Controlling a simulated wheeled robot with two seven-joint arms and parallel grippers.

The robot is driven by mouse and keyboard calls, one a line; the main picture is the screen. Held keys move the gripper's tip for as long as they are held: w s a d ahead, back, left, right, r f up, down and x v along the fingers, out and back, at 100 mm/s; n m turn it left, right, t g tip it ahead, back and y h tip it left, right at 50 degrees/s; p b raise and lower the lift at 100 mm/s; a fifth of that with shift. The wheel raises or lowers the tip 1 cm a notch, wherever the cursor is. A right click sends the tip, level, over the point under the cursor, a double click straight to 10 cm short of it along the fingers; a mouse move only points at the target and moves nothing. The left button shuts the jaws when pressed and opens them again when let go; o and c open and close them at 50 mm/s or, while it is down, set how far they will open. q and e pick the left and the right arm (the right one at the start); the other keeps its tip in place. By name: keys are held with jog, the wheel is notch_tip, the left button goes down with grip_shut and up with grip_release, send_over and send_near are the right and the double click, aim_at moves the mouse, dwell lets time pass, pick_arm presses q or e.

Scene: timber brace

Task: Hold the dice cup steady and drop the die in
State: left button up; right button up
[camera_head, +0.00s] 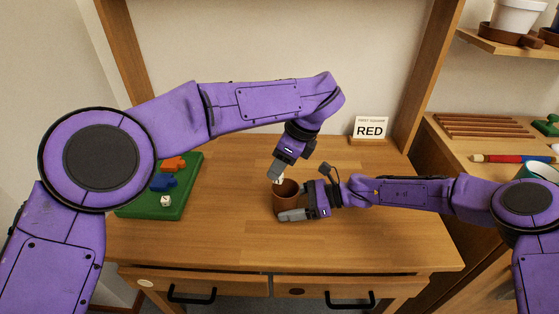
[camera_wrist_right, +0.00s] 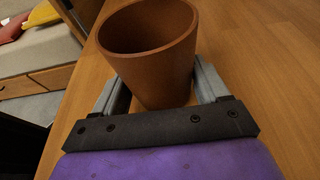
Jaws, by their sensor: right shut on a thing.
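The brown dice cup (camera_head: 287,203) stands upright on the desk, a little right of the middle in the head view. In the right wrist view the cup (camera_wrist_right: 150,60) sits between both fingers; the part of its inside that shows looks empty. My right gripper (camera_head: 303,196) is shut on the cup from the right. My left gripper (camera_head: 279,174) points down just above the cup's mouth. A small white thing, perhaps a die, shows at its fingertips; its finger opening is unclear. A white die (camera_head: 166,201) lies on the green tray (camera_head: 145,211) at the left.
The green tray also holds a red piece (camera_head: 173,163) and a blue piece (camera_head: 163,182). A sign reading RED (camera_head: 370,128) stands at the back right. The wooden desk (camera_head: 225,235) is clear in front of the cup. A side shelf with other objects is at the right.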

pick_arm(q)
jog(key=shift+o, duration=0.4)
jog(key=v, duration=0.7)
jog(key=shift+r, duration=0.25)
jog(key=shift+d, duration=0.1)
pick_arm(e)
jog(key=o, duration=0.8)
jog(key=v, duration=1.1)
jog(key=shift+d+r, duration=0.15)
jog(key=shift+d, duration=0.4)
